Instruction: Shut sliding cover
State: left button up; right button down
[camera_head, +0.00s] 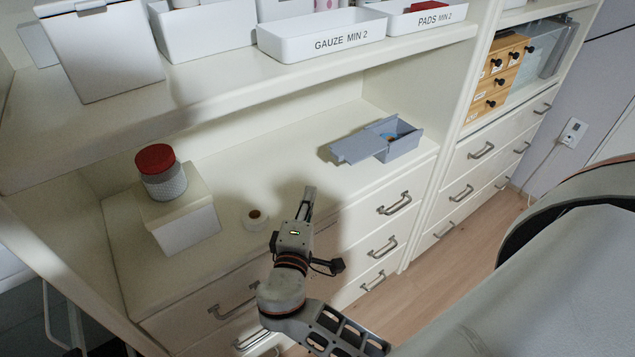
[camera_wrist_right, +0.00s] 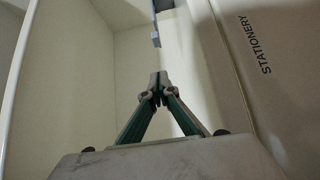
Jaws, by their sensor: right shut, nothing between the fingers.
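A small grey-blue box (camera_head: 401,142) stands on the counter below the shelf. Its flat sliding cover (camera_head: 350,150) sticks out to the left, so the right part of the box is open and something blue and orange shows inside. My right gripper (camera_head: 309,190) is shut and empty, left of and nearer than the cover, apart from it. In the right wrist view the closed fingertips (camera_wrist_right: 158,78) point ahead toward a grey-blue piece at the top, of which only a part shows. My left gripper is not in view.
A white tape roll (camera_head: 255,219) lies left of my gripper. A red-lidded jar (camera_head: 161,172) stands on a white box (camera_head: 187,224) farther left. The shelf above holds a white GAUZE tray (camera_head: 322,36). Counter around the box is clear. Drawer handles (camera_head: 394,204) protrude below.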

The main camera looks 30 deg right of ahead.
aim_at(370, 146)
jog(key=p+x, duration=0.1)
jog(key=x, duration=0.7)
jog(key=shift+w+r, duration=0.1)
jog(key=shift+r, duration=0.05)
jog(key=d, duration=0.1)
jog(key=w+d, duration=0.1)
jog(key=d, duration=0.1)
jog(key=shift+d+p, duration=0.25)
jog(key=shift+p, duration=0.1)
jog(key=shift+d+f, duration=0.2)
jog(key=shift+d, duration=0.4)
jog(key=shift+d, duration=0.1)
jog(key=d, duration=1.3)
jog(key=shift+w+d, duration=0.4)
